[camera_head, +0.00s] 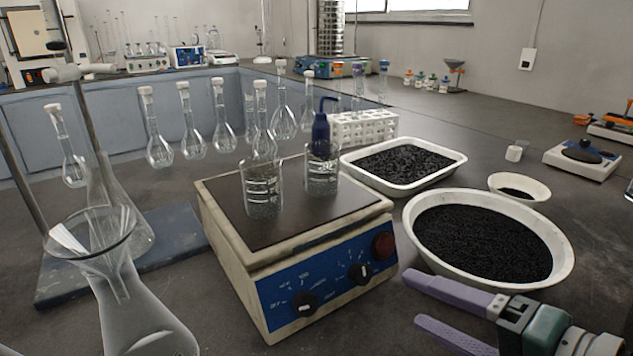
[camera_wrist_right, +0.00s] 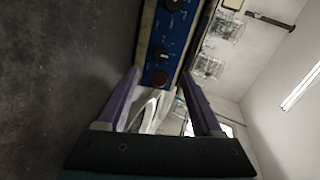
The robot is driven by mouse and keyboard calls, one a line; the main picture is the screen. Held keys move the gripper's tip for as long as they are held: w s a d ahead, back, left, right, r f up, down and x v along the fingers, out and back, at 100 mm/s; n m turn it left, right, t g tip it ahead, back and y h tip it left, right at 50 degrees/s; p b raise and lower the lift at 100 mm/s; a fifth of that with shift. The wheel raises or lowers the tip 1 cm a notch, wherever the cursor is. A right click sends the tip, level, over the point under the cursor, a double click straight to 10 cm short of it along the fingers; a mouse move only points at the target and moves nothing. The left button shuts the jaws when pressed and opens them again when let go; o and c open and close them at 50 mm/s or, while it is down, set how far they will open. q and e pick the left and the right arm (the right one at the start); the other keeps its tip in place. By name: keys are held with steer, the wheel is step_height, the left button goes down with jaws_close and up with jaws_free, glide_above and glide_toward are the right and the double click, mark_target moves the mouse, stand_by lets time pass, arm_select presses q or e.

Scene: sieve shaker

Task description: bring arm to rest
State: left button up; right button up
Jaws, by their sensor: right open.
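My right gripper (camera_head: 412,298) comes in from the lower right in the head view. Its two purple fingers are apart and nothing is between them. It hovers in front of the round white bowl of black granules (camera_head: 408,222) and to the right of the hot plate (camera_head: 330,288). In the right wrist view the open fingers of my right gripper (camera_wrist_right: 165,82) frame the hot plate's blue control panel (camera_wrist_right: 172,38) and part of a white vessel. My left gripper is not in view.
Two glass beakers (camera_head: 262,190) stand on the hot plate. A white tray of black granules (camera_head: 458,170), a small white dish (camera_head: 538,183) and a balance (camera_head: 570,165) are behind. Flasks (camera_head: 130,300) stand at left. The bench at right is partly clear.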

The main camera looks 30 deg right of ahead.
stand_by(0.5)
steer(key=s+a+r+n+g+y+p, duration=0.3)
steer(key=s+a+r+n+g+p, duration=0.35)
steer(key=a+r+n+p, duration=0.65)
steer(key=s+d+r+n+g+h+p, duration=0.2)
steer(key=s+d+r+n+g+h, duration=0.15)
steer(key=d, duration=0.25)
step_height(320, 180, up, 35)
steer(key=p, duration=3.7)
steer(key=shift+s+r+n, duration=0.2)
steer(key=shift+s+n, duration=0.15)
steer(key=shift+s, duration=0.1)
steer(key=shift+a+h, duration=0.1)
steer(key=shift+h, duration=0.15)
